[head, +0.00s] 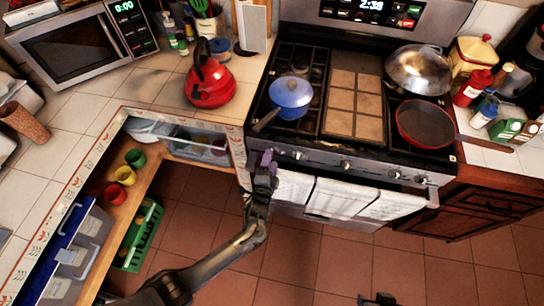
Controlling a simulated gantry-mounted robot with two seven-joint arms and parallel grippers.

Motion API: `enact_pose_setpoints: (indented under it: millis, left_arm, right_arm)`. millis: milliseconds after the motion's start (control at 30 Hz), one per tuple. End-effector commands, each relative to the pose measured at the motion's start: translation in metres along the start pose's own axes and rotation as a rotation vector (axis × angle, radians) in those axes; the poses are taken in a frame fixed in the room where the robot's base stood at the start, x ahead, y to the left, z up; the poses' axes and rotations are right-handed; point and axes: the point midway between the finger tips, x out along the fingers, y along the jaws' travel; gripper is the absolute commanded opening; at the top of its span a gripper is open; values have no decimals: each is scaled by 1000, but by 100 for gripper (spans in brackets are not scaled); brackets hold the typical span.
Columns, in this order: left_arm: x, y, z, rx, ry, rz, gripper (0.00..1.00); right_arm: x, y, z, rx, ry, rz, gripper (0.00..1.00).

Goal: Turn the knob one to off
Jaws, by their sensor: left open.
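The stove (352,150) has a row of silver knobs along its front panel. The leftmost knob (278,152) is at the panel's left end, partly hidden by my left gripper. A second knob (299,156) sits just to its right. My left gripper (267,160) is open, with its fingers at the left end of the panel beside the leftmost knob. I cannot tell whether it touches the knob. The knobs' angles are too small to read.
A blue pot (291,94), a red pan (425,124) and a steel wok (418,69) stand on the stove. White towels (340,197) hang below the knobs. A red kettle (209,82) is on the left counter. An open cabinet (150,185) is at the left. The floor in front is mostly clear.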

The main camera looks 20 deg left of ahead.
Motion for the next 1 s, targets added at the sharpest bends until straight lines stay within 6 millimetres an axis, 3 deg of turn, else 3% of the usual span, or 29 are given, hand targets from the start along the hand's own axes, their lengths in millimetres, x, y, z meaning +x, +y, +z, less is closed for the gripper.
enact_pose_setpoints:
  millis: [200, 433, 633, 1000]
  left_arm:
    - [-40, -1, 0, 0, 0, 3, 74]
    - [-71, 0, 0, 1, 0, 2, 74]
    - [-82, 0, 0, 0, 0, 1, 74]
    - [-83, 0, 0, 1, 0, 0, 74]
  right_arm:
    - [-9, 0, -3, 0, 0, 0, 43]
    - [-13, 0, -4, 1, 0, -1, 43]
    - [-14, 0, -5, 2, 1, -2, 43]
    - [-14, 0, -5, 3, 1, -2, 43]
